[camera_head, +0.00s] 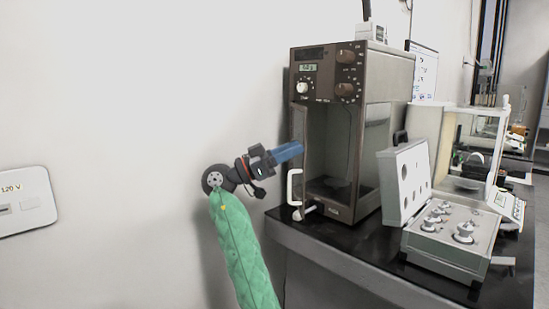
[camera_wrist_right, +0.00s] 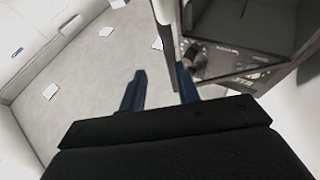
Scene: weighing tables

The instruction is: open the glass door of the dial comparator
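The dial comparator (camera_head: 310,80) is a tall brown cabinet with a small display and several knobs above a glass-fronted chamber (camera_head: 333,145). A white handle (camera_head: 294,188) stands at the lower left of its front. My right gripper (camera_head: 290,151) has blue fingers and is at the cabinet's left front edge, above the handle. In the right wrist view the fingers (camera_wrist_right: 160,74) are apart with nothing between them, and the cabinet's knob panel (camera_wrist_right: 230,62) is close by at upper right. My left gripper is not in view.
An open grey case (camera_head: 447,250) with several metal weights stands right of the comparator on the black tabletop (camera_head: 395,265). A glass-sided balance (camera_head: 475,165) is behind it. A 120 V wall plate (camera_head: 25,203) is at far left.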

